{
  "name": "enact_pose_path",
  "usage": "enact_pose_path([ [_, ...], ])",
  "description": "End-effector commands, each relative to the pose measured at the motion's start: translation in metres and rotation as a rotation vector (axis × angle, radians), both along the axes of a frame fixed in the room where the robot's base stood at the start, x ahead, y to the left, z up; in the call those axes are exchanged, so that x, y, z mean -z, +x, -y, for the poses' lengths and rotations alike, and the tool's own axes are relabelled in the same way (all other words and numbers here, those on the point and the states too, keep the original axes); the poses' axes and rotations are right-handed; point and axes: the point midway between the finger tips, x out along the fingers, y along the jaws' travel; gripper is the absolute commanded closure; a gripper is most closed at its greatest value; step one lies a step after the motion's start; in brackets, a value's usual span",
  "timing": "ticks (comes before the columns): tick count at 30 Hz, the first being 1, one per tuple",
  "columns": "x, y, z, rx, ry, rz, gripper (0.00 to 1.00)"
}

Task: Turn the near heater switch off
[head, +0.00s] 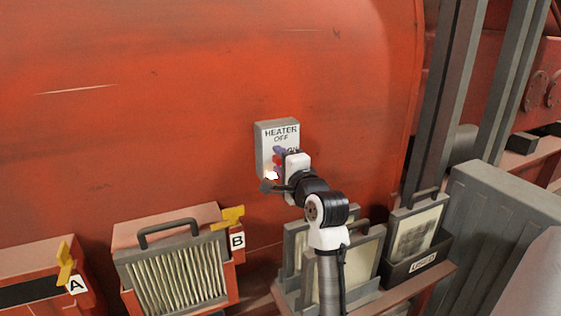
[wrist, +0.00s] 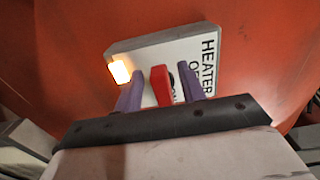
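The heater switch box (head: 264,138) is a grey box on the red engine wall, its white plate lettered HEATER and OFF. In the wrist view the plate (wrist: 190,55) shows sideways, with a red switch handle (wrist: 161,85) and a lit lamp (wrist: 119,71). The lamp (head: 271,175) also glows in the head view. My gripper (wrist: 162,92) is open at the plate, with its purple fingers apart on either side of the red handle. I cannot tell if either finger touches it. In the head view my wrist hides much of the box's lower part.
Below stand a filter box (head: 170,232) with a handle, a yellow lever at label B (head: 237,241), and another yellow lever at label A (head: 76,285). Framed panels (head: 416,228) stand in a rack at the lower right. Grey posts (head: 455,100) rise at the right.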

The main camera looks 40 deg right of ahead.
Motion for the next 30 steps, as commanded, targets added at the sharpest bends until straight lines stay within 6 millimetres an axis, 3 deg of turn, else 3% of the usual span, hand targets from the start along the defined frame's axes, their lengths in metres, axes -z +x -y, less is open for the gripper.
enact_pose_path([
  [4, 0.0001, -0.0002, 0.0, 0.0, 0.0, 0.0, 0.63],
  [13, 0.0002, -0.0006, 0.0004, 0.001, 0.0, 0.0, 1.0],
  [23, 0.0013, -0.0011, 0.0013, 0.003, -0.022, -0.005, 1.0],
  [30, 0.0051, -0.0015, 0.0019, 0.004, -0.133, -0.031, 1.0],
])
